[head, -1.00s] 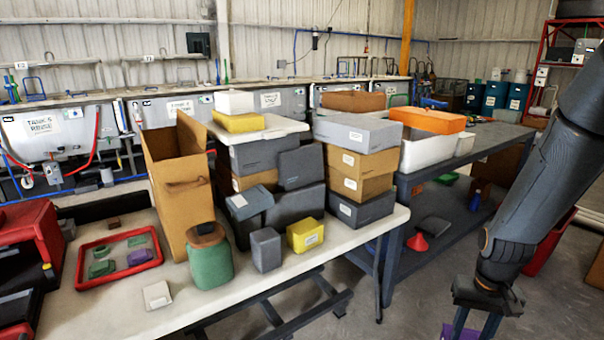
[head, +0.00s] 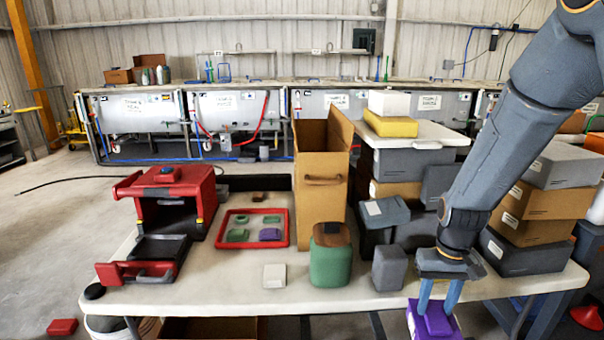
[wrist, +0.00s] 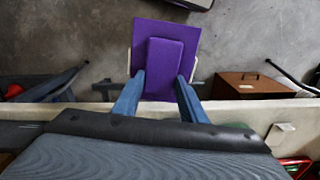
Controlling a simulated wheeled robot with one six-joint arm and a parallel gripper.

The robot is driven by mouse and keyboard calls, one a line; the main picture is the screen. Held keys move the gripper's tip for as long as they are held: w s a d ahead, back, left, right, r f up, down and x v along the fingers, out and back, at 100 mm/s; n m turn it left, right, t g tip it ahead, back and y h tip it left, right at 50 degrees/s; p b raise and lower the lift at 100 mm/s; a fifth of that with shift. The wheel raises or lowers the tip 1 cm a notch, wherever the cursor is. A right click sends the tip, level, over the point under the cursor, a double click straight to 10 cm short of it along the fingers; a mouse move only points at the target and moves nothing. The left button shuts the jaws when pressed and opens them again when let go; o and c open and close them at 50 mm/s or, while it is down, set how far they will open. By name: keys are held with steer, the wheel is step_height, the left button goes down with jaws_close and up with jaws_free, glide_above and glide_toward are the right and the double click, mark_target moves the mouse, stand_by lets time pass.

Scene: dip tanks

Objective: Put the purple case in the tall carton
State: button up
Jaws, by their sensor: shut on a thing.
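The purple case (head: 425,322) is held in my gripper (head: 438,303), low in front of the table's near edge. The wrist view shows it as a flat purple block with a raised middle (wrist: 165,65), between the two blue fingers of my gripper (wrist: 157,92). In the head view its lower part is cut off by the frame. The tall carton (head: 320,195) stands upright on the table, open at the top, to the left of and beyond my gripper. Its inside bottom is hidden.
A green jar (head: 330,265) stands right in front of the carton, a dark grey box (head: 389,268) beside it. Grey bins (head: 410,162) are stacked to the right. A red tray (head: 230,246) and red toolbox (head: 170,192) lie left.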

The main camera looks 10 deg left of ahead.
steer(key=s+a+r+n, duration=0.2)
steer(key=a+r+n, duration=0.4)
steer(key=a+r, duration=0.6)
steer(key=s+a+r+n, duration=0.3)
steer(key=a+r+n, duration=0.4)
steer(key=a+r, duration=0.6)
steer(key=s+a+r+n, duration=0.2)
steer(key=a+r+n, duration=0.5)
steer(key=a+r, duration=0.6)
step_height(320, 180, up, 7)
steer(key=shift+s+r+p, duration=0.15)
steer(key=shift+s+p, duration=0.1)
steer(key=shift+p, duration=0.2)
steer(key=shift+w, duration=0.1)
